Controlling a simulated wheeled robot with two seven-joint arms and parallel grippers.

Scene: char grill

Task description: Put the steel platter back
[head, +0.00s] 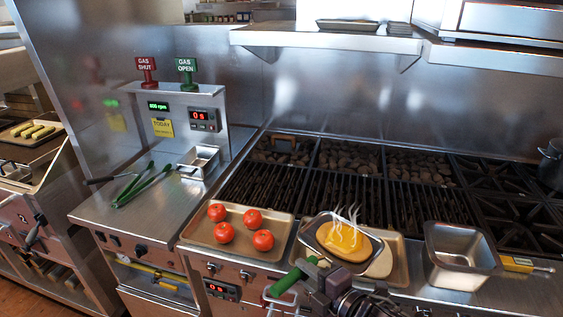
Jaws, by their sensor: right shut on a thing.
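My right gripper (311,278) is just in front of the platter at the bottom of the head view. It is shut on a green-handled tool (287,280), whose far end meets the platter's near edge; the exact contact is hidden. My left gripper is not in view.
A tray (198,236) with several tomatoes lies to the left. A deep steel pan (460,255) stands to the right. Green tongs (134,186) and a small steel pan (199,161) are on the left counter. A shelf (330,38) overhangs the grill.

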